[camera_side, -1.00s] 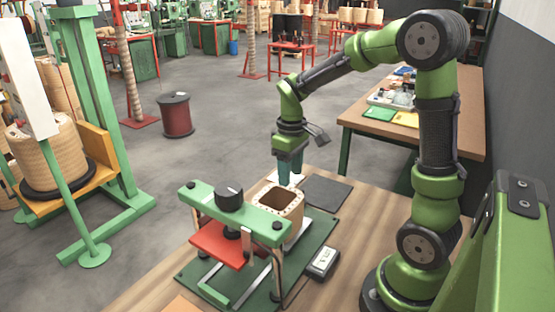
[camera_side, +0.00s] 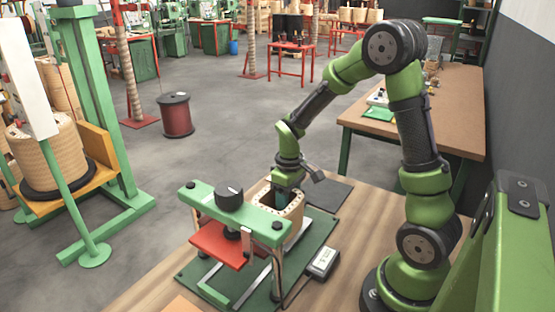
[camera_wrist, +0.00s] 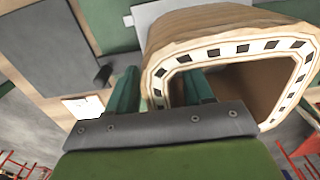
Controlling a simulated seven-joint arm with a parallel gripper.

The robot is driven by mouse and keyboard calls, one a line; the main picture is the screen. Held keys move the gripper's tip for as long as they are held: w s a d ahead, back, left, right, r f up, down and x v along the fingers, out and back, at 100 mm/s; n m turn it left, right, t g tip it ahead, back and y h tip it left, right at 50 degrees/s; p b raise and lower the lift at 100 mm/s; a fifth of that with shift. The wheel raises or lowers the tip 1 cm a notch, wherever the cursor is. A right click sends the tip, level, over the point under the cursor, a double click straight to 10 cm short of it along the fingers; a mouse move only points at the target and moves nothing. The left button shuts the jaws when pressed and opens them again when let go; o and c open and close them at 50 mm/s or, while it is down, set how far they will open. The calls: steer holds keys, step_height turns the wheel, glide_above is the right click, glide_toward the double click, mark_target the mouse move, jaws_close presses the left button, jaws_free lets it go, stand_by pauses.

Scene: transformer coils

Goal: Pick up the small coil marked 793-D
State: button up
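The small coil (camera_side: 293,213) is a tan, squared ring with a hollow middle and dark marks around its rim. In the side view it stands on the green base plate, behind the press bar. In the wrist view the coil (camera_wrist: 215,22) fills the upper right. My gripper (camera_side: 284,193) is down at the coil's top. In the wrist view my gripper (camera_wrist: 160,88) has its fingers apart, one outside the coil's wall and one inside its opening. I cannot tell whether either finger touches the wall. No 793-D marking is readable.
A press with a green bar (camera_side: 236,212) and a red plate (camera_side: 222,243) stands close in front of the coil. A small meter (camera_side: 323,262) lies at right. A dark mat (camera_side: 327,192) lies behind. A white card (camera_wrist: 83,107) shows in the wrist view.

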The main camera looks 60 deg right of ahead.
jaws_close()
steer(key=shift+r, duration=0.1)
